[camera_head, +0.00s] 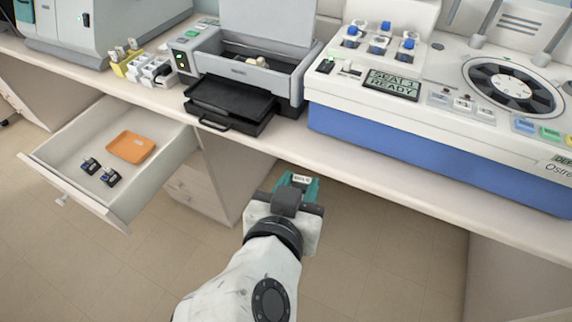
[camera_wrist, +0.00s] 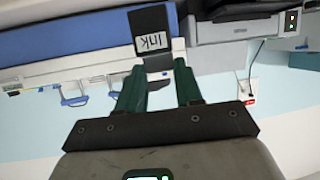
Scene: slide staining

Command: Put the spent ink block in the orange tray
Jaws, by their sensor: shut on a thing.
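My gripper (camera_head: 297,184) is in front of the bench edge, above the floor and to the right of the open drawer. It is shut on a dark ink block with a white "Ink" label, seen between the green fingertips in the wrist view (camera_wrist: 150,22). In the head view only a small pale part of the block (camera_head: 301,179) shows; the fingers hide most of it. The orange tray (camera_head: 131,147) lies empty in the open drawer, toward its back. Two small dark blocks with blue parts (camera_head: 90,165) sit in the drawer in front of the tray.
The open drawer (camera_head: 60,184) juts out below the bench at left. A grey printer-like machine (camera_head: 262,78) with its lid raised and black front tray (camera_head: 228,100) out stands on the bench. A blue and white stainer (camera_head: 400,150) is at right. Yellow and white racks (camera_head: 125,65) stand at left.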

